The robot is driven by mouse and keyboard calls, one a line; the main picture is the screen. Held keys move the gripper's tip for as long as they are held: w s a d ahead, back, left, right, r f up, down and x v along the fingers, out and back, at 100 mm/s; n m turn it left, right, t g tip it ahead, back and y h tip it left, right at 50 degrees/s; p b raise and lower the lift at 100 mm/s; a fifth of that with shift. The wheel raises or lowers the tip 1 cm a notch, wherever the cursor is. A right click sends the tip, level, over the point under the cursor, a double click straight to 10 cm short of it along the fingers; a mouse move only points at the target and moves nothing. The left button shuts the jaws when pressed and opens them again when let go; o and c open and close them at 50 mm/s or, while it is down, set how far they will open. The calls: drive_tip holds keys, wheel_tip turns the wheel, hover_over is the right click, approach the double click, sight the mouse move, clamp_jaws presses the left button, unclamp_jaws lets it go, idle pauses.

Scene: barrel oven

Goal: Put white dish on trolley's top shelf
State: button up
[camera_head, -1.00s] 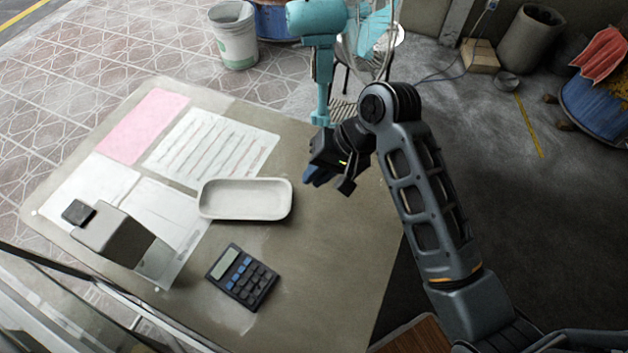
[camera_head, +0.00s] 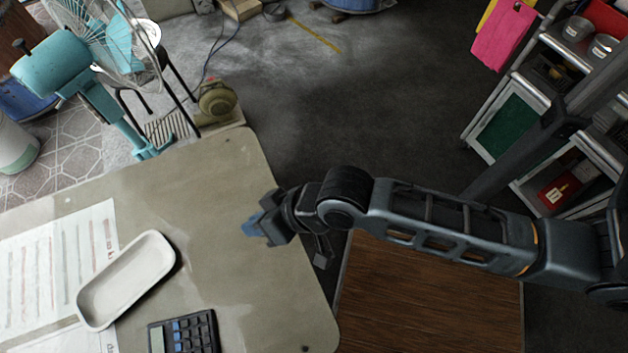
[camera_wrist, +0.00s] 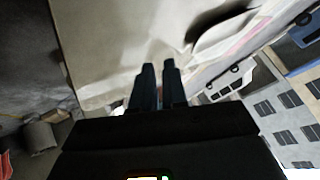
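The white dish (camera_head: 126,278) is a shallow oblong tray at the lower left of the head view, lying on the table and partly over a printed sheet. It looks empty. My gripper (camera_head: 250,228) is above the table's right part, to the right of the dish and apart from it. In the wrist view my gripper's two dark fingers (camera_wrist: 158,68) stand close together with a narrow gap and nothing between them. The trolley (camera_head: 512,88) stands at the upper right with grey shelves; its top shelf is partly cut off by the frame.
A calculator (camera_head: 184,333) lies near the dish on the table (camera_head: 215,185). A teal fan (camera_head: 65,65) stands behind the table. Cups (camera_head: 577,30) and a red item sit on the trolley. Dark open floor (camera_head: 380,110) lies between table and trolley.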

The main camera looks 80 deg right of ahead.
drive_tip(key=s+d+r+n+t+h, duration=0.1)
drive_tip(key=s+r+n+t, duration=0.1)
drive_tip(key=s+r, duration=0.4)
drive_tip(key=s, duration=0.2)
drive_tip(key=shift+s+d+t, duration=0.25)
drive_tip(key=shift+s+t, duration=0.05)
drive_tip(key=shift+t, duration=0.1)
drive_tip(key=s+r+n+t, duration=0.1)
drive_tip(key=s+r, duration=0.1)
drive_tip(key=r, duration=0.1)
drive_tip(key=s+r+n+t, duration=0.1)
drive_tip(key=s+r, duration=0.1)
drive_tip(key=r, duration=0.2)
drive_tip(key=s+r+t, duration=0.1)
drive_tip(key=s+r, duration=0.1)
drive_tip(key=r, duration=0.2)
drive_tip(key=shift+s+d+n+h, duration=0.2)
drive_tip(key=shift+s+n+h, duration=0.1)
drive_tip(key=shift+s+n, duration=0.1)
drive_tip(key=shift+c, duration=0.3)
drive_tip(key=shift+r, duration=0.4)
